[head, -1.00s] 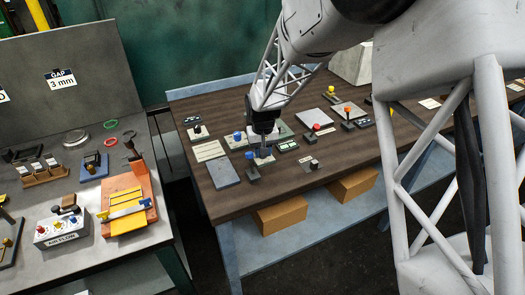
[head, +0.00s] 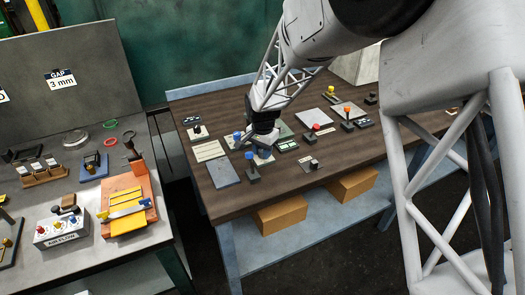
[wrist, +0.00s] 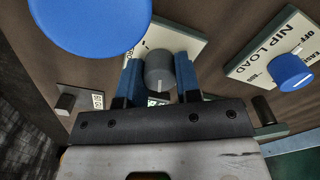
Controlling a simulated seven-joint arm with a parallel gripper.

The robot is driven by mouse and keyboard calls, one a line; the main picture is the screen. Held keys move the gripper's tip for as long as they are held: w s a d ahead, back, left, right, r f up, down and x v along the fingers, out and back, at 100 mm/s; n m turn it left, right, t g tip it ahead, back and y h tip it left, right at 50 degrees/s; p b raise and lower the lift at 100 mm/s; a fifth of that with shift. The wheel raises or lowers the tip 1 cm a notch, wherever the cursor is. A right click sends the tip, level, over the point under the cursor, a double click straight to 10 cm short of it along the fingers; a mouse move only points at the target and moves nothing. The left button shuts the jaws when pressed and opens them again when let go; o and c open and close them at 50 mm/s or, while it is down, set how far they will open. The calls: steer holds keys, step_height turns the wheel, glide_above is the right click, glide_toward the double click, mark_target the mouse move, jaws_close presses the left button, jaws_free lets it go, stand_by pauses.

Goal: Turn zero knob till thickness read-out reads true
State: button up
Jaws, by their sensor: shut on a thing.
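My gripper (wrist: 160,78) has its two blue fingers on either side of a grey round knob (wrist: 160,68) and is shut on it. The knob has a white pointer mark on its near side. It stands by a cream plate (wrist: 188,38) whose wording is mostly hidden. A small read-out (wrist: 157,101) shows just below the knob between the fingers, but its figures are covered. In the head view my gripper (head: 263,154) is low over the brown bench, and the knob is hidden there.
A blue knob (wrist: 291,72) on the NIP LOAD plate (wrist: 262,58) is to the right in the wrist view. A large blue round top (wrist: 90,12) is close at upper left. In the head view a blue-topped lever (head: 252,172) stands just left of my gripper.

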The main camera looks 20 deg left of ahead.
steer(key=shift+m, duration=0.3)
steer(key=o, duration=0.9)
steer(key=shift+o, duration=0.2)
steer(key=shift+r, duration=0.1)
steer(key=shift+r, duration=3.8)
steer(key=shift+d+r, duration=0.1)
